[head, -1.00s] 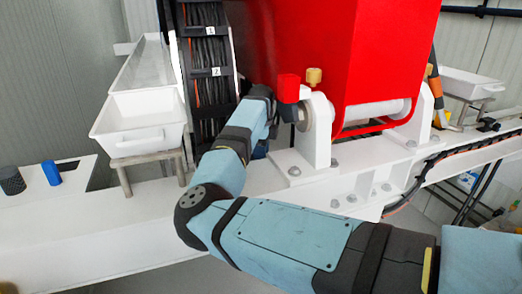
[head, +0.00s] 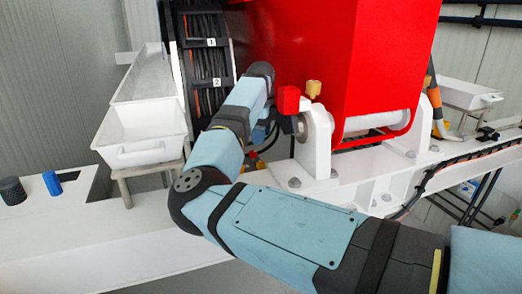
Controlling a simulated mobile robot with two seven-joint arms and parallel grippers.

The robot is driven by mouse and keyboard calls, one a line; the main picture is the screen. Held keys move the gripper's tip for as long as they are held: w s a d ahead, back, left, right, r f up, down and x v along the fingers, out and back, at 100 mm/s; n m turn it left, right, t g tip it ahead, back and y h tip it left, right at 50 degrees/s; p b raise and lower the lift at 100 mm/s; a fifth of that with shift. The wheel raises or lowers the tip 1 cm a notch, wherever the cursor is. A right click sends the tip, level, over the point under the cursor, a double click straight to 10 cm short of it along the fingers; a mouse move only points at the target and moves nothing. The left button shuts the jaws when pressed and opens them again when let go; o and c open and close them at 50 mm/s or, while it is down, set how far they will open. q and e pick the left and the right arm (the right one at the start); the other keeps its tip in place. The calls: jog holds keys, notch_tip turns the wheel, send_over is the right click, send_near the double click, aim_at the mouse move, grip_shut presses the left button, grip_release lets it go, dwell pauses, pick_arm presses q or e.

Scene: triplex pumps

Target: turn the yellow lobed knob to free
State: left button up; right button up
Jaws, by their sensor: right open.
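The yellow lobed knob (head: 314,89) sits on top of the white bearing bracket (head: 317,145), just right of a red block (head: 288,99). It is small here and its lobes and setting cannot be made out. My right arm reaches in from the lower right and bends up to the bracket's left side. My right gripper (head: 284,123) is below the red block, left of the bracket, and lower than the yellow knob. It is open and apart from that knob. The wrist and red block partly hide its fingers. My left gripper is not in view.
The large red housing (head: 370,60) stands right behind the knob. A cable rack (head: 207,80) is behind my wrist. White trays (head: 140,137) stand at the left. A blue cylinder (head: 52,183) and a dark cylinder (head: 12,190) stand on the white deck, which has free room.

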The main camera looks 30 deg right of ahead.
jog(key=shift+r, duration=2.3)
